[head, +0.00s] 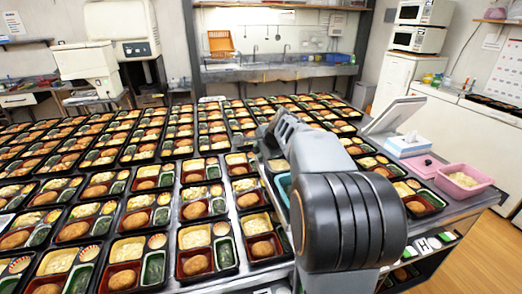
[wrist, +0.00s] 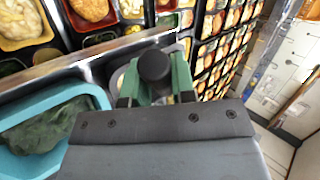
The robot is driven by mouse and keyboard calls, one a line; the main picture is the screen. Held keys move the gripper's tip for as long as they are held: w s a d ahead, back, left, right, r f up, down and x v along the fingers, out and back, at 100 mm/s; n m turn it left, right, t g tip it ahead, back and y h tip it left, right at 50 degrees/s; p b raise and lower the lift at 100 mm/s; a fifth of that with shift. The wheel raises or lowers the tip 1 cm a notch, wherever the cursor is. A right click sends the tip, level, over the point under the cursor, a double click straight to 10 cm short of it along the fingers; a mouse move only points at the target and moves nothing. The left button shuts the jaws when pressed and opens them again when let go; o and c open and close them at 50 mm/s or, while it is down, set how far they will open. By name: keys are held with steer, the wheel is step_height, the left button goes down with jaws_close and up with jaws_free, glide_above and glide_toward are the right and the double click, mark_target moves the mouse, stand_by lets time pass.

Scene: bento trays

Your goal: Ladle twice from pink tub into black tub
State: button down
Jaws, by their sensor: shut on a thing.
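The pink tub (head: 463,183) stands on the right part of the counter and holds pale yellow food. I cannot make out the black tub in either view; my arm hides part of the counter. In the wrist view my gripper (wrist: 154,88) has green fingers shut around a dark, round-ended handle (wrist: 154,64), which looks like the ladle's. The ladle's bowl is hidden. The gripper is beside a teal tub (wrist: 98,91) with dark green food, well left of the pink tub.
Several rows of filled bento trays (head: 128,222) cover the counter to the left. The teal tub also shows beside my arm in the head view (head: 282,183). A pink lid (head: 424,166) and a tissue box (head: 408,145) stand near the pink tub.

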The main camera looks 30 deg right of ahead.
steer(key=shift+r, duration=0.1)
step_height(320, 180, up, 6)
steer(key=p, duration=0.5)
steer(key=shift+p, duration=0.35)
